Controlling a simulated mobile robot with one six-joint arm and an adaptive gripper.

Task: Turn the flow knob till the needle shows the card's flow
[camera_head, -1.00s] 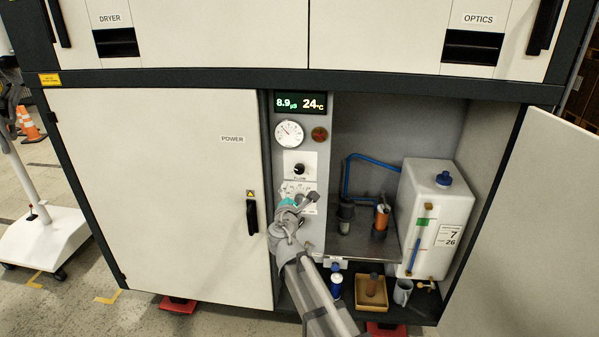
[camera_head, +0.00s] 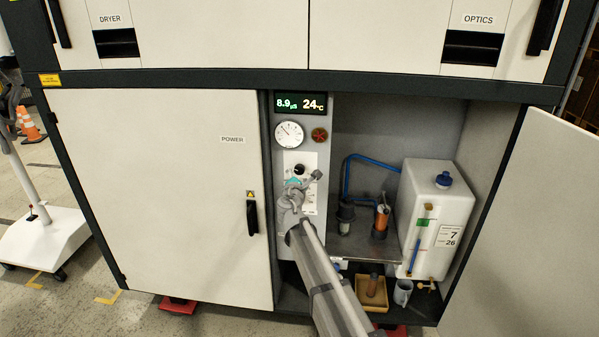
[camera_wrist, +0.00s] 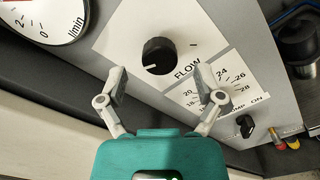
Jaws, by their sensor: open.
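The black flow knob (camera_wrist: 158,56) sits on a white plate marked FLOW in the wrist view; it also shows in the head view (camera_head: 299,170). Its white mark points toward the lower left in the wrist view. My gripper (camera_wrist: 162,84) is open, its two fingers apart just short of the knob and holding nothing. The round flow gauge (camera_head: 289,134) is above the knob in the head view. Part of the gauge, marked l/min, shows in the wrist view (camera_wrist: 42,18); its needle is cut off there.
A temperature scale (camera_wrist: 215,88) and a smaller black pump switch (camera_wrist: 245,124) lie close by the knob. A red-brown round fitting (camera_head: 319,135) is beside the gauge. The white tank (camera_head: 436,205) stands right, and the open door (camera_head: 505,230) bounds that side.

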